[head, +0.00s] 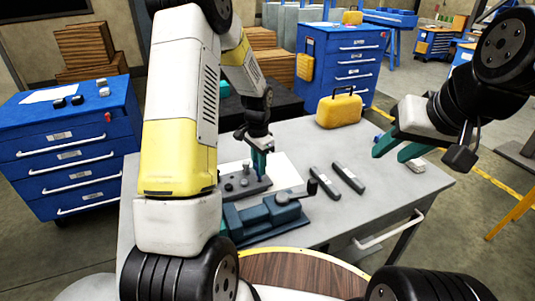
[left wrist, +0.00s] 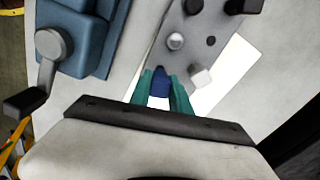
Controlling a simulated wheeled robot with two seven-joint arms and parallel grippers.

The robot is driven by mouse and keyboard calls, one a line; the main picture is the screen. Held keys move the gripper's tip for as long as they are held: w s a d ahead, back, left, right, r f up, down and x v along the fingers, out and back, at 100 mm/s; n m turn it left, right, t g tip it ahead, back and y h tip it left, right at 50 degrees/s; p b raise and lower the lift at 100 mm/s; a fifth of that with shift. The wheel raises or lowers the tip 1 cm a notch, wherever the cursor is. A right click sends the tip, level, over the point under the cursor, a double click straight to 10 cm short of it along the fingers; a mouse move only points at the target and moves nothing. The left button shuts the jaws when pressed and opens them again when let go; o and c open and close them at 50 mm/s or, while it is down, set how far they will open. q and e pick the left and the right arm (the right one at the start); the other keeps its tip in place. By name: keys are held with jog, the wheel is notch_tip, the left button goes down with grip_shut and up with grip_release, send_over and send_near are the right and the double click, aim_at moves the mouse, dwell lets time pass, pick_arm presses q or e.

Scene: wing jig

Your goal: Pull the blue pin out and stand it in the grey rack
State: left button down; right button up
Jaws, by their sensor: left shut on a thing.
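The blue pin (left wrist: 160,82) is between the teal fingers of my left gripper (left wrist: 162,92), which is shut on it. In the head view my left gripper (head: 259,160) points down at the right end of a grey block (head: 258,187). That block also shows in the left wrist view (left wrist: 190,58), with several dark and pale pegs and a dark hole. I cannot tell whether the pin's lower end is in the block, or whether this block is the grey rack. My right gripper (head: 398,150) is open and empty above the table's right side.
A dark teal vise (head: 262,218) with a crank stands in front of the block. Two dark bars (head: 324,183) (head: 348,177) lie to its right. A yellow case (head: 340,108) stands at the table's back. The table (head: 400,195) is clear at the right front.

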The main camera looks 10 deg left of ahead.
pick_arm(q)
jog(key=shift+f, duration=1.35)
jog(key=c, duration=1.1)
grip_release()
jog(key=shift+r, duration=3.9)
jog(key=shift+r, duration=0.1)
notch_tip(320, 180, up, 7)
jog(key=shift+f, duration=0.1)
